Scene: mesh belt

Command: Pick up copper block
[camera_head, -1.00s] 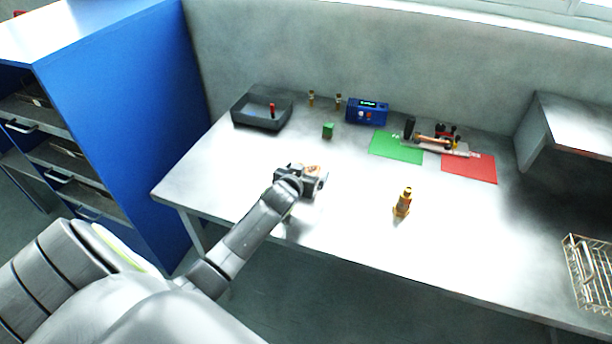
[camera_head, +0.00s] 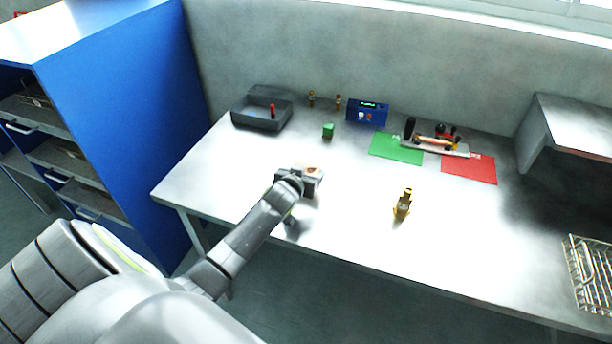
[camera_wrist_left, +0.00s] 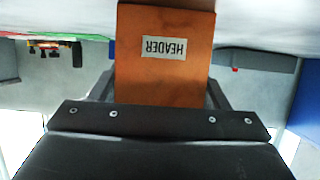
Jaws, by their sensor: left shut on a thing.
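The copper block (camera_wrist_left: 165,60) fills the upper middle of the left wrist view, orange-brown with a white label reading HEADER upside down. My left gripper (camera_head: 309,178) is over the table's front left part, shut on the block. In the head view only a small orange patch of the block (camera_head: 313,169) shows at the jaws. I cannot tell whether the block touches the table. My right gripper is not in view.
The metal table (camera_head: 350,220) has free room around the gripper. A brass-coloured piece (camera_head: 403,203) stands to the right. A green cube (camera_head: 328,130), dark tray (camera_head: 240,118), blue box (camera_head: 367,111), green mat (camera_head: 395,150) and red mat (camera_head: 470,170) are farther back.

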